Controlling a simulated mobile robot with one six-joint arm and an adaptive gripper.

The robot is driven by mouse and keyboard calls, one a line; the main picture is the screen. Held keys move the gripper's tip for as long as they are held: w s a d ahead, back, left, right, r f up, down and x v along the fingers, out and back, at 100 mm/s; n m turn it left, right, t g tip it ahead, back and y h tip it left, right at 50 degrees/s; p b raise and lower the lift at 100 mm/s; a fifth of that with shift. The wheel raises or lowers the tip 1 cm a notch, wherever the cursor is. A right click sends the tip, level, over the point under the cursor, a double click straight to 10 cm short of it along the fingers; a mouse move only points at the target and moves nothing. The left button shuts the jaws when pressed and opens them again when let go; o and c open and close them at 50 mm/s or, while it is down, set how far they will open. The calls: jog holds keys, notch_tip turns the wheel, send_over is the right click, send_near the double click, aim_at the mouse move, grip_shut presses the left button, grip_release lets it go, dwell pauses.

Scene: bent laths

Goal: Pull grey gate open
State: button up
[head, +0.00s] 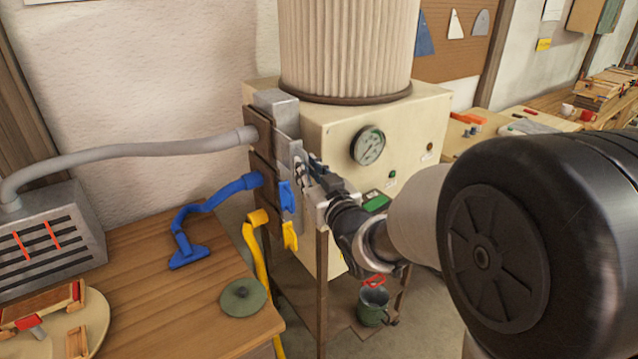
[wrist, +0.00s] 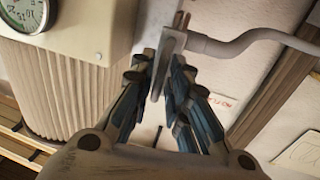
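The grey gate (head: 296,156) is a thin upright plate at the end of the grey hose (head: 135,155), in the top slot of a brown manifold (head: 262,160). My gripper (head: 312,172) is at the gate's near side. In the wrist view the gate's plate (wrist: 168,48) stands between the two fingertips of my gripper (wrist: 163,68), one on each side. The fingers look open, with narrow gaps beside the plate; whether either one touches it is hard to tell. The head view partly hides the fingertips against the gate.
A blue gate (head: 286,196) and a yellow gate (head: 290,236) sit just below. The cream machine (head: 400,125) with a gauge (head: 368,146) stands close behind my gripper. A green mug (head: 373,307) is on a shelf below. A wooden table (head: 170,285) is at left.

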jog(key=v, duration=1)
jog(key=shift+s, duration=0.3)
jog(key=shift+d, duration=0.15)
jog(key=s+d+f+m+g+h, duration=0.3)
jog(key=s+d+f+g+h, duration=0.15)
jog(key=s+d+h, duration=0.4)
jog(key=s+d+f+g, duration=0.1)
jog(key=s+g, duration=0.2)
jog(key=s, duration=0.6)
jog(key=s+d+f+m+g+y, duration=0.1)
jog(key=s+g, duration=0.3)
jog(key=s, duration=0.6)
jog(key=shift+s+d+f+m, duration=0.2)
jog(key=shift+d+f+m, duration=0.1)
jog(key=shift+d+f, duration=0.15)
